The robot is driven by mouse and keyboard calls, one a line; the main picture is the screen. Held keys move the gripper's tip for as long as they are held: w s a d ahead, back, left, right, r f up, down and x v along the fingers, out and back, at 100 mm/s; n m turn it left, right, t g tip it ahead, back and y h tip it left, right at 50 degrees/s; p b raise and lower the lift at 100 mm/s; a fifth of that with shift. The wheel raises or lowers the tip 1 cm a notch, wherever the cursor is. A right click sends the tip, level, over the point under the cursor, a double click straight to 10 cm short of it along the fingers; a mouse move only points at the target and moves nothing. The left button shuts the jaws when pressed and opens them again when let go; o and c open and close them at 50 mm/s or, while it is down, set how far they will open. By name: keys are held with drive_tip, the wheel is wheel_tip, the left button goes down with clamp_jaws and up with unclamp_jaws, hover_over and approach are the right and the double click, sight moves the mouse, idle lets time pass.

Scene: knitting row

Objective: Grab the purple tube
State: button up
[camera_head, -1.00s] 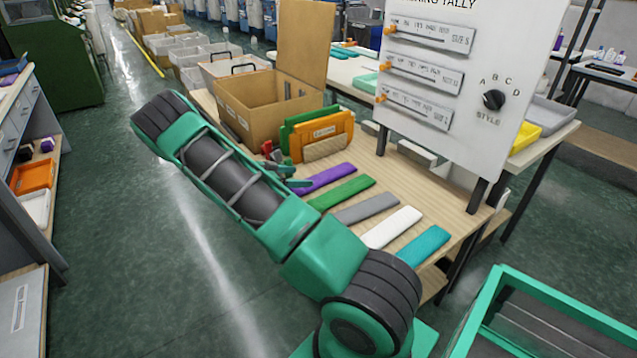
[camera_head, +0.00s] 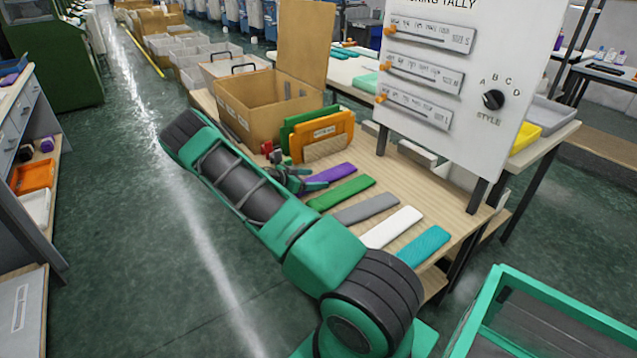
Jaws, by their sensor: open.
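The purple tube (camera_head: 333,174) is a flat, long piece at the far end of a row of coloured pieces on the wooden table (camera_head: 448,198). My gripper (camera_head: 305,183) is at the near left end of the purple tube, with its fingers open. The fingers overlap that end in the picture. I cannot tell whether they touch it. My own arm hides part of the gripper and the table's left edge.
Green (camera_head: 342,193), grey (camera_head: 366,208), white (camera_head: 391,227) and teal (camera_head: 423,245) pieces lie beside the purple one. Orange and green upright boards (camera_head: 328,134) and a cardboard box (camera_head: 255,110) stand behind. A white tally board (camera_head: 465,75) rises at the right.

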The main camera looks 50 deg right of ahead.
drive_tip(key=shift+x, duration=0.85)
drive_tip(key=c, duration=1.1)
drive_tip(key=shift+c, duration=0.2)
drive_tip(key=shift+r, duration=0.15)
